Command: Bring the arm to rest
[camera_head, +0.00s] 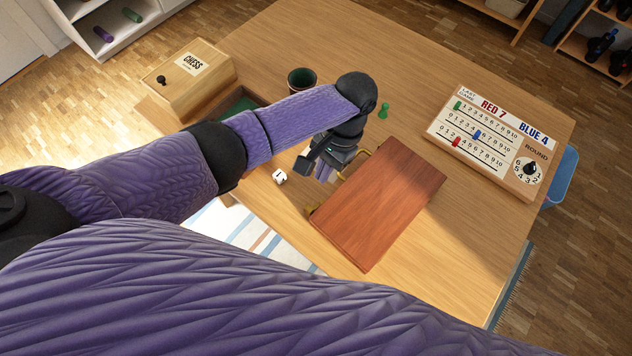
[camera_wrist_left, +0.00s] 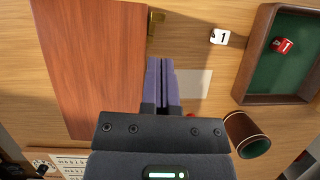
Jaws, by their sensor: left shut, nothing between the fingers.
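My left arm comes in from the left in the head view. My left gripper (camera_head: 324,174) points down over the table beside the reddish wooden case (camera_head: 380,200). In the left wrist view its two purple fingers (camera_wrist_left: 161,65) are together with nothing between them. The case (camera_wrist_left: 95,60) lies to the left of the fingers there, with a brass fitting on its edge. A white die (camera_wrist_left: 219,37) lies apart on the right; it also shows in the head view (camera_head: 280,177). My right gripper is not in view.
A chess box (camera_head: 200,85) with a black knob stands at the back left. A green-lined tray (camera_wrist_left: 247,65) holds a red die (camera_wrist_left: 282,45). Table (camera_head: 440,80) is clear at the back.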

